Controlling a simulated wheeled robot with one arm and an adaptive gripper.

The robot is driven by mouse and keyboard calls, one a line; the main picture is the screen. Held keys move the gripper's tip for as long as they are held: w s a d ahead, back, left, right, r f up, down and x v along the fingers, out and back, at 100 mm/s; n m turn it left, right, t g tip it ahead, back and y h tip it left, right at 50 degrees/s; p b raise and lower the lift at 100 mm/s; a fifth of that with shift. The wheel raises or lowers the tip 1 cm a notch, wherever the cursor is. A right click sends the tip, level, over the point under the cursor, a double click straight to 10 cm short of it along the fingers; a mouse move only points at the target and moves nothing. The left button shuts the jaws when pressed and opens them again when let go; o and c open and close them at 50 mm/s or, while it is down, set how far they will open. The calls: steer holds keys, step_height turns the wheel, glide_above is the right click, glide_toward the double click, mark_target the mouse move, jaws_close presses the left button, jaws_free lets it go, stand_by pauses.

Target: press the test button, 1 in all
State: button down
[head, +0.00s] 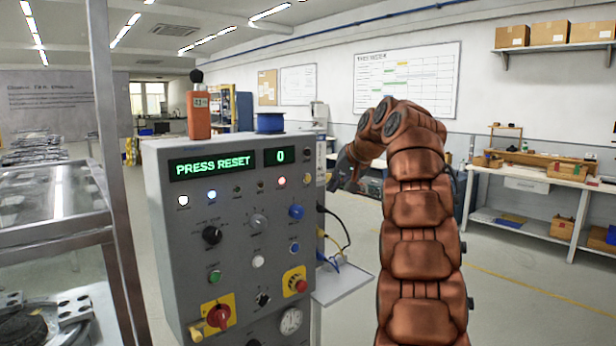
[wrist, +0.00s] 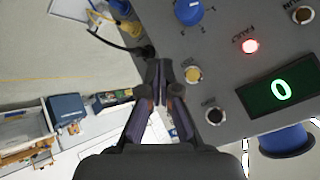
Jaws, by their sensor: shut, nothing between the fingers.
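A grey control panel (head: 232,240) with buttons, knobs and lamps stands left of my arm. Its display (head: 213,167) reads PRESS RESET, and the counter (head: 279,156) shows 0. I cannot read which control is labelled test. Along the panel's right edge are a pale round button (head: 308,178), also in the wrist view (wrist: 193,74), and a dark round one (head: 308,153), also in the wrist view (wrist: 214,115). My gripper (wrist: 160,68) is shut and empty, its tips close beside the pale button in the picture; contact cannot be told.
The fault lamp (wrist: 249,46) glows red. A blue knob (head: 296,211), green button (head: 214,277) and red button on yellow (head: 295,281) are on the panel. Cables (head: 334,240) hang at its right side. A metal rack (head: 55,220) stands left; open floor lies right.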

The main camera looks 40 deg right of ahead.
mark_target(308, 179)
steer(key=w+p, duration=0.4)
steer(key=w, duration=0.2)
steer(key=shift+w+p, duration=0.3)
steer(key=shift+w, duration=0.15)
stand_by(1.1)
steer(key=shift+w+d+p, duration=0.1)
steer(key=shift+w+p, duration=0.15)
steer(key=shift+p, duration=0.1)
steer(key=shift+w+p, duration=0.3)
steer(key=shift+w, duration=0.1)
stand_by(0.8)
steer(key=shift+s+f+b, duration=0.1)
steer(key=shift+s+b, duration=0.05)
steer(key=shift+b, duration=0.15)
steer(key=shift+s, duration=0.15)
steer(key=shift+s+b, duration=0.5)
